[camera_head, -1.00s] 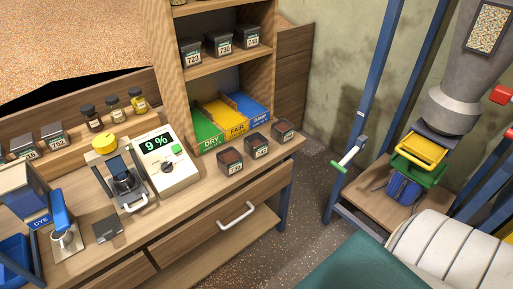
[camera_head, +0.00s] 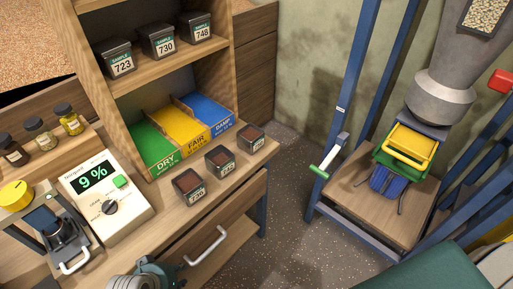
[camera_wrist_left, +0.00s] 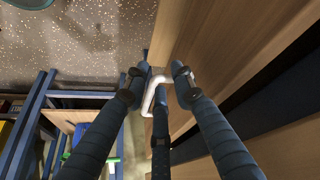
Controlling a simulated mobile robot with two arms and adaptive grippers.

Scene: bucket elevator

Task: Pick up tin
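Three small dark tins with labels stand in a row on the bench's front edge in the head view: a near tin (camera_head: 189,187), a middle tin (camera_head: 220,161) and a far tin (camera_head: 251,138). Three more tins (camera_head: 158,41), labelled 723, 730 and 748, stand on the shelf above. My left gripper (camera_head: 143,278) shows partly at the bottom edge, in front of the bench and apart from the tins. In the left wrist view its dark fingers (camera_wrist_left: 159,82) are spread with nothing held; a white drawer handle lies beyond them. My right gripper is out of view.
Green, yellow and blue sorting trays (camera_head: 183,130) stand behind the tins. A meter reading 9% (camera_head: 105,195) is on the left. The drawer handle (camera_head: 206,246) juts out below. Blue posts (camera_head: 352,95) and a hopper stand right; open floor lies between.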

